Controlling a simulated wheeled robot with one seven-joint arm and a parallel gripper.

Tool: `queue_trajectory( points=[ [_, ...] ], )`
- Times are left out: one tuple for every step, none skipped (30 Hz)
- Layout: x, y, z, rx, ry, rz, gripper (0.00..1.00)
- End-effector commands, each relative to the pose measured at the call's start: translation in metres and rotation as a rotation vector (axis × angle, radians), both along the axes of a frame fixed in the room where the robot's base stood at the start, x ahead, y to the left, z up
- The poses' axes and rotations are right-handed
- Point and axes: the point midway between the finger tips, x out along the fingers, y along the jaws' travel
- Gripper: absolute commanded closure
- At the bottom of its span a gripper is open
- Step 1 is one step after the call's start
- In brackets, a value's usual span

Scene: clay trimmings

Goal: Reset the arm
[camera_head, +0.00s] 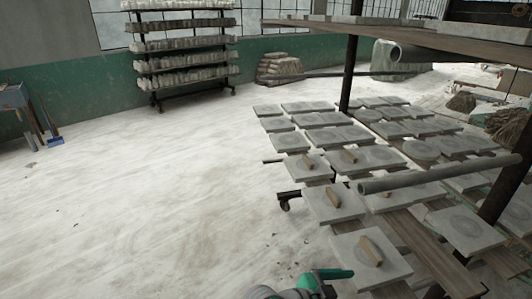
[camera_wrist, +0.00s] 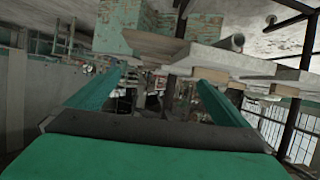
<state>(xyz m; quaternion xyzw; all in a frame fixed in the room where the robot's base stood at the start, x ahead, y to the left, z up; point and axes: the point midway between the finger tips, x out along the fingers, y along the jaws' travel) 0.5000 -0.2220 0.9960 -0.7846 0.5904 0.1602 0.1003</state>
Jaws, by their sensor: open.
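My gripper (camera_wrist: 160,80) shows in the wrist view as two green fingers spread apart with nothing between them. The wrist view looks upside down, with the pale floor at the top and windows at the lower right. In the head view, a green and grey part of my arm shows at the bottom edge, beside the front corner of the rack of slabs. Most of the arm is out of that view.
A low rack holds many grey slabs (camera_head: 333,203), some with small wooden blocks (camera_head: 371,251). A pipe (camera_head: 440,174) lies across it, under an upper shelf (camera_head: 420,38). A shelf trolley (camera_head: 187,50) stands far back. The dusty floor (camera_head: 150,200) on the left is mostly clear.

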Motion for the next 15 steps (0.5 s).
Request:
queue_trajectory(
  points=[
    [0.0,0.001,-0.005,-0.008,0.012,0.02,0.0],
    [0.0,0.001,-0.007,-0.012,0.018,0.032,0.0],
    [0.001,0.002,-0.011,-0.019,0.027,0.052,0.0],
    [0.002,0.003,-0.013,-0.024,0.033,0.065,0.0],
    [0.002,0.004,-0.016,-0.029,0.04,0.081,0.0],
    [0.003,0.005,-0.02,-0.035,0.05,0.102,0.0],
    [0.003,0.005,-0.023,-0.041,0.057,0.118,0.0],
    [0.004,0.006,-0.026,-0.047,0.065,0.135,0.0],
    [0.004,0.007,-0.031,-0.053,0.075,0.159,0.0],
    [0.005,0.009,-0.034,-0.06,0.081,0.179,0.0],
    [0.004,0.01,-0.038,-0.065,0.09,0.198,0.0],
    [0.005,0.012,-0.044,-0.072,0.102,0.227,0.0],
    [0.005,0.014,-0.049,-0.08,0.112,0.251,0.0],
    [0.005,0.016,-0.054,-0.085,0.122,0.277,0.0],
    [0.005,0.019,-0.062,-0.095,0.135,0.315,0.0]
  ],
)
